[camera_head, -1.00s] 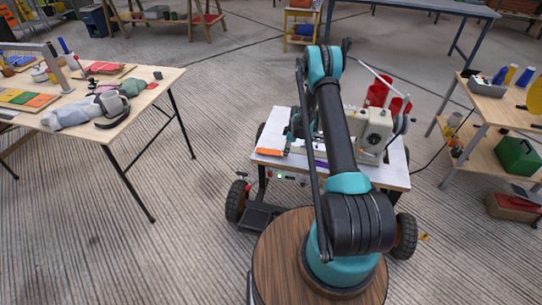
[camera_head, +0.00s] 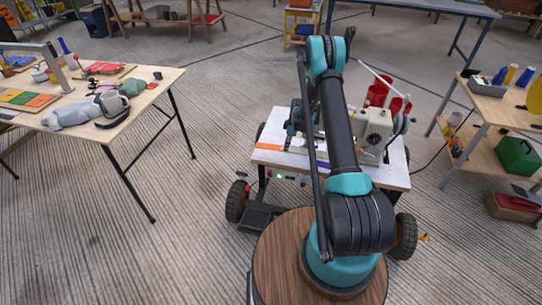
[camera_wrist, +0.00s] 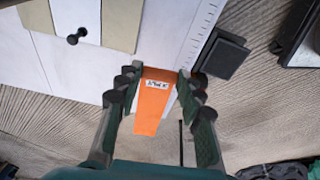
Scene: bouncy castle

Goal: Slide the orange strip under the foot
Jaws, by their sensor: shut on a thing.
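The orange strip (camera_wrist: 153,100) lies between the fingers of my gripper (camera_wrist: 156,80) in the wrist view, with small dark writing near its upper end. My gripper is shut on it. In the head view the orange strip (camera_head: 267,146) shows at the left part of the white-topped cart table (camera_head: 272,162). The cream sewing machine (camera_head: 376,128) stands on the right part of that table. Its foot is hidden behind my arm in the head view, and I cannot make it out in the wrist view.
A dark block (camera_wrist: 225,56) and a ruled white edge (camera_wrist: 200,32) lie beside the strip. A cluttered wooden table (camera_head: 150,84) stands at left, and another table (camera_head: 470,100) at right.

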